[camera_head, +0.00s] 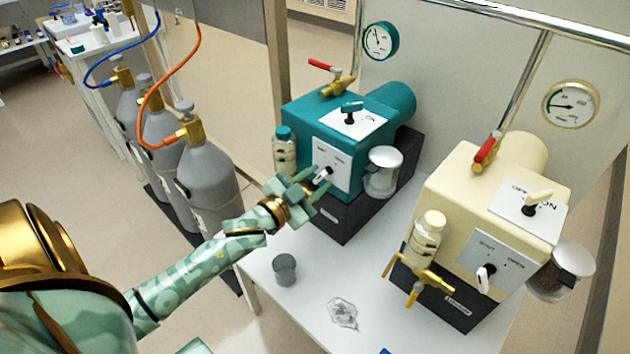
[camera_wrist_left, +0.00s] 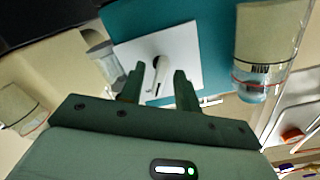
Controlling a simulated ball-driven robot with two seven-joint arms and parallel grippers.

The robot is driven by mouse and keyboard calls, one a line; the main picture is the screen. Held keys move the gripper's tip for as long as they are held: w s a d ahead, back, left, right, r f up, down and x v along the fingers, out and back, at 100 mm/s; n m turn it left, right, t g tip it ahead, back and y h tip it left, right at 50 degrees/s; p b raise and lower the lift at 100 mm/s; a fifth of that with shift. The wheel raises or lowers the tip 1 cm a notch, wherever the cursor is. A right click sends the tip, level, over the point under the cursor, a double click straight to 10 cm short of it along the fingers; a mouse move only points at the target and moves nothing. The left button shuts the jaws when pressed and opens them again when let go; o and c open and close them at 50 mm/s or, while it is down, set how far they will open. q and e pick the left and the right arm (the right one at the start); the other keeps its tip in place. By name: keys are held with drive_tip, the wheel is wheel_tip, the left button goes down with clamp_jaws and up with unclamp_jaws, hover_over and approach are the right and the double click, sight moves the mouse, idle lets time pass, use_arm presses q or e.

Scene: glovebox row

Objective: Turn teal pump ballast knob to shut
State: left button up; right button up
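The teal pump (camera_head: 306,122) stands on a dark base at the back of the white bench. Its front carries a white plate (camera_head: 336,158) with a small pale ballast knob (camera_head: 325,173); the plate's lettering is too small to read. My left gripper (camera_head: 318,183) is right in front of this plate and partly covers it. In the left wrist view the left gripper (camera_wrist_left: 158,88) has its two fingers apart, with the pale knob (camera_wrist_left: 161,66) showing between their tips and a gap on each side. Whether a finger touches the knob I cannot tell. My right gripper is not in view.
A cream pump (camera_head: 452,190) with a similar plate stands to the right. A glass jar (camera_head: 384,172) and a capped bottle (camera_head: 285,152) flank the teal plate. A grey cup (camera_head: 285,270) stands on the bench's front part. Grey gas cylinders (camera_head: 208,180) stand at the left.

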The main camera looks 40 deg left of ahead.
use_arm(q)
clamp_jaws()
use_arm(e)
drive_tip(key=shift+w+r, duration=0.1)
use_arm(q)
drive_tip(key=shift+r+n+p, duration=0.25)
drive_tip(key=shift+n+p, duration=0.45)
drive_tip(key=shift+p, duration=0.45)
drive_tip(key=shift+n+p, duration=0.7)
drive_tip(key=shift+p, duration=0.15)
drive_tip(key=shift+n+p, duration=0.9)
drive_tip(key=shift+p, duration=0.1)
drive_tip(key=shift+f+n+p, duration=0.25)
drive_tip(key=shift+n+p, duration=0.3)
drive_tip(key=shift+n, duration=0.15)
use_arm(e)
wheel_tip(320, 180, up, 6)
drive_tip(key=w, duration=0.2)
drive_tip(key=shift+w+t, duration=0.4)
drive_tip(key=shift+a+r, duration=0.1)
